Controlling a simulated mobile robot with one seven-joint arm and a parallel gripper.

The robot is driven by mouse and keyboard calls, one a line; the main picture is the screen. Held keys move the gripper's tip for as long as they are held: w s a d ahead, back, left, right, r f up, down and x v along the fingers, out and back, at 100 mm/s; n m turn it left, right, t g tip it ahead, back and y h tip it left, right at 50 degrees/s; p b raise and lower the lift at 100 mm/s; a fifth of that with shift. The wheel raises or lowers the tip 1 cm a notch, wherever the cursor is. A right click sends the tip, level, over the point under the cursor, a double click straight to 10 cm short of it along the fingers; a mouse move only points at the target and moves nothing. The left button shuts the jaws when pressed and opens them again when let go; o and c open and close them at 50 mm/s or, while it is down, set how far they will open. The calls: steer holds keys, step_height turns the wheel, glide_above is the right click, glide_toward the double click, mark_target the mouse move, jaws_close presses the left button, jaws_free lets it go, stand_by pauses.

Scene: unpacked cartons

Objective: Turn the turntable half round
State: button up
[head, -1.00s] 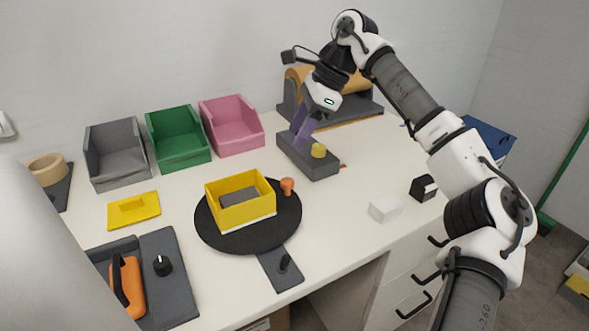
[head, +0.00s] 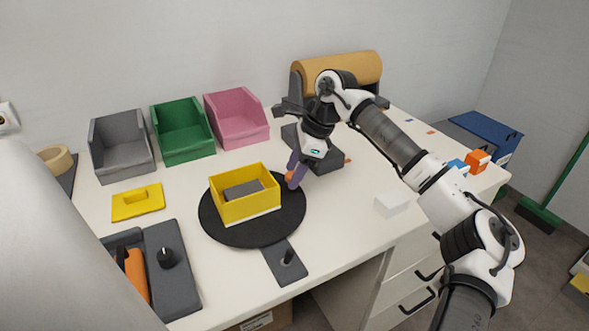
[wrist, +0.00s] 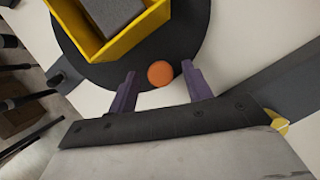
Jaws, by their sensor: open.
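The black round turntable (head: 232,234) lies on the white table, with a yellow open box (head: 249,206) on it. A dark grey block (head: 244,189) lies inside the box. The orange knob (head: 289,175) stands near the turntable's right rim and is partly hidden by my fingers. My gripper (head: 297,172) is at the knob, fingers pointing down. In the wrist view, the round orange knob (wrist: 160,73) shows between the two open purple fingers (wrist: 160,90), with gaps on both sides. The turntable (wrist: 190,30) and box (wrist: 142,33) also show there.
A dark plate with a small black peg (head: 287,256) adjoins the turntable's front. Grey (head: 122,158), green (head: 182,142) and pink (head: 238,128) bins stand behind. A white block (head: 391,204) lies to the right. A dark base (head: 325,160) is behind my gripper.

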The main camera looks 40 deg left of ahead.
steer(key=shift+s+a+f, duration=0.1)
steer(key=shift+f, duration=0.05)
steer(key=shift+c, duration=0.2)
jaws_close()
steer(key=shift+a, duration=0.15)
